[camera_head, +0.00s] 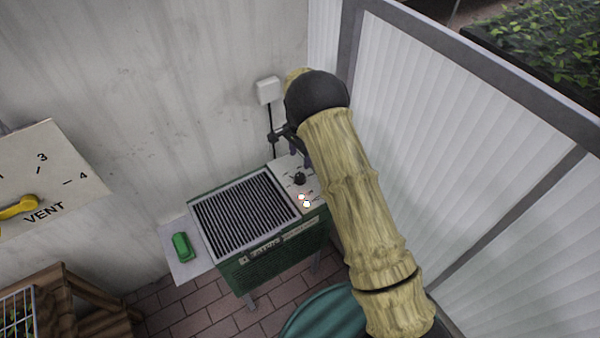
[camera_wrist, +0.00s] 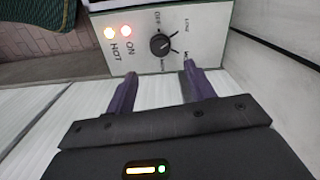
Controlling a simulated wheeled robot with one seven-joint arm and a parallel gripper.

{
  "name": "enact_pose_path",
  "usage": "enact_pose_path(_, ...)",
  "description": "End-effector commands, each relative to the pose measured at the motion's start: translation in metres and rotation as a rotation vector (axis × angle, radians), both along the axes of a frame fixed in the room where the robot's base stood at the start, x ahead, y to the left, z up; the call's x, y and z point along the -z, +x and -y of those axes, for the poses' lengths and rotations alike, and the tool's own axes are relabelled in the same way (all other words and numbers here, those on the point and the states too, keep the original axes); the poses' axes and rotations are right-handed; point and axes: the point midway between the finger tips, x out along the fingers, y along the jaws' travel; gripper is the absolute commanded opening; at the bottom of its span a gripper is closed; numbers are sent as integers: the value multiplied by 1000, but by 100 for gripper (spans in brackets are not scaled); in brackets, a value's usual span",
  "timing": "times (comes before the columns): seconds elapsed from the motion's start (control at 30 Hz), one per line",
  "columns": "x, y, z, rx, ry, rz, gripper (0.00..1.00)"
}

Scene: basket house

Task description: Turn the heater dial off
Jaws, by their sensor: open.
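The heater (camera_head: 262,247) is a green box with a dark grille on top, standing low against the wall in the head view. Its pale control panel (camera_head: 311,186) is at the right end and carries a black round dial (camera_head: 299,178). In the wrist view the dial (camera_wrist: 160,44) has labels around it, including OFF and LOW; I cannot tell for sure which mark it points at. Two lamps marked ON and HOT (camera_wrist: 110,33) are lit. My gripper (camera_wrist: 158,76) is open and empty, its two purple fingers apart, with the dial beyond their tips and not between them.
A white wall box (camera_head: 268,90) with a cable is above the heater. A white ribbed panel wall (camera_head: 450,130) stands close on the right. A green object (camera_head: 182,247) lies on the heater's left side shelf. A VENT panel with a yellow lever (camera_head: 20,207) is at far left.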

Motion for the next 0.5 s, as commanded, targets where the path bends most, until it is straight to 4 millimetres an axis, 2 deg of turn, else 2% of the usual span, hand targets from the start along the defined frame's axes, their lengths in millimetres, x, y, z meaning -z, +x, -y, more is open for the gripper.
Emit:
enact_pose_path(0.3,57,-1,0,1,0,-4,54)
enact_pose_path(0.5,85,0,0,0,-1,-1,54)
